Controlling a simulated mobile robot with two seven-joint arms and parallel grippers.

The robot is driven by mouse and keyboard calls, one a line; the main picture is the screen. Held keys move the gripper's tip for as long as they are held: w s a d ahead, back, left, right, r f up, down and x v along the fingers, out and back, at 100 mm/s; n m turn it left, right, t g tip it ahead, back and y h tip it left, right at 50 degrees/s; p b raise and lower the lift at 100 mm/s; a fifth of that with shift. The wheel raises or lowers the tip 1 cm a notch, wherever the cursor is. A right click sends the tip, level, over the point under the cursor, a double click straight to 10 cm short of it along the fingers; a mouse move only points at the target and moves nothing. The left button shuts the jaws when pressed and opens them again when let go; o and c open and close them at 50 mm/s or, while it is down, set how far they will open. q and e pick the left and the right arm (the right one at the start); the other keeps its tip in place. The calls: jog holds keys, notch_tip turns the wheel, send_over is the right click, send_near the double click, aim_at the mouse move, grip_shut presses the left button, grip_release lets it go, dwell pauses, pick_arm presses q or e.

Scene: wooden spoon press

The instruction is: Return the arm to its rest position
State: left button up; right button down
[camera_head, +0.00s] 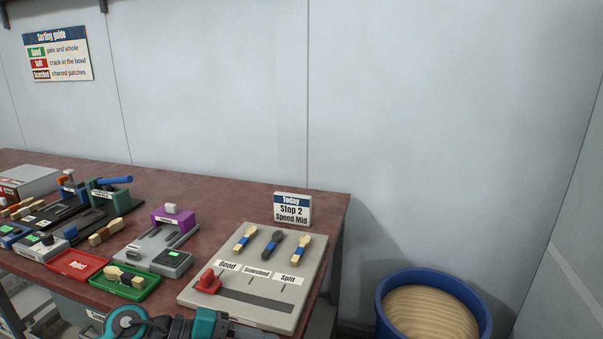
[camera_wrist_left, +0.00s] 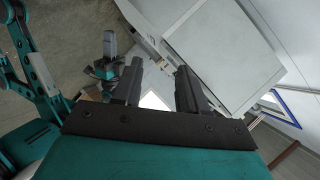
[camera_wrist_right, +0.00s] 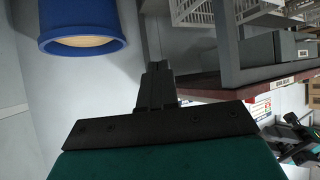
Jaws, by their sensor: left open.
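My left gripper (camera_wrist_left: 157,85) shows in the left wrist view with its two dark fingers apart and nothing between them. Beyond the fingers are pale cabinet-like boxes and floor. My right gripper (camera_wrist_right: 156,75) shows in the right wrist view with its fingers together and nothing seen held. It is clear of the table, with the blue bin (camera_wrist_right: 92,45) and the table edge (camera_wrist_right: 232,92) beyond it. In the head view, teal and dark parts of my arm (camera_head: 205,324) cross the bottom edge, in front of the table. Neither gripper's fingertips can be made out there.
The blue bin (camera_head: 382,290) stands right of the table.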

pick_arm(q)
notch_tip(320, 180, up, 4)
jog(key=d+n+t+h, duration=0.2)
jog(key=n+t+h, duration=0.2)
jog(key=n+t, duration=0.15)
jog(key=a+f+n+t+y+p, duration=0.2)
jog(key=a+f+n+t+y, duration=0.3)
jog(key=a+n+t+y, duration=0.6)
jog(key=s+a+f+n+g+y, duration=0.1)
jog(key=s+f+n+g+y, duration=0.3)
jog(key=f, duration=1)
jog(key=s+n+g, duration=0.3)
jog(key=s+n, duration=0.2)
jog(key=s, duration=0.2)
jog(key=shift+s+a+f, duration=0.2)
jog(key=shift+s+f, duration=0.05)
jog(key=shift+f, duration=0.1)
